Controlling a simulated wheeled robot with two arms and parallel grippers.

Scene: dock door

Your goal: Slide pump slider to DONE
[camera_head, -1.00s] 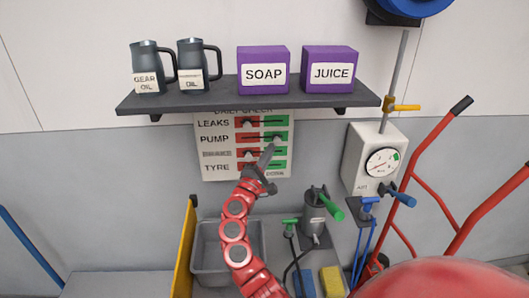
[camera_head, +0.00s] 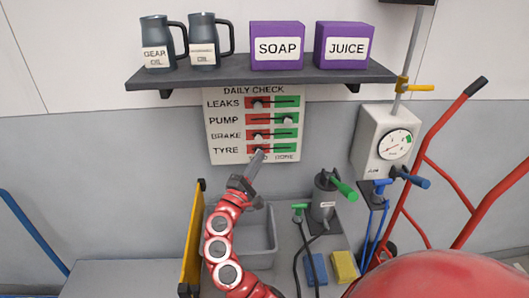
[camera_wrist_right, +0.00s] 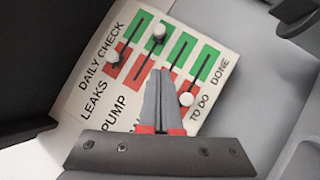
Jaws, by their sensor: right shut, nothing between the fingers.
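The white DAILY CHECK board (camera_head: 292,157) hangs on the wall under the shelf. The pump slider knob (camera_head: 288,121) sits in the green part of its row, on the DONE side. It also shows at the green end of its slot in the right wrist view (camera_wrist_right: 159,32). The leaks knob (camera_head: 258,104) and the brake knob (camera_head: 258,136) are on the red side. The tyre knob (camera_wrist_right: 186,99) is on red too. My right gripper (camera_head: 260,154) is shut and empty, its tip in front of the tyre row, apart from the pump knob. My left gripper is not in view.
A dark shelf (camera_head: 230,77) with two jugs and two purple boxes juts out above the board. Below are a grey bin (camera_head: 262,237), a yellow panel (camera_head: 192,240) and a green-handled pump (camera_head: 324,199). A gauge box (camera_head: 368,140) and red hand truck (camera_head: 427,150) stand right.

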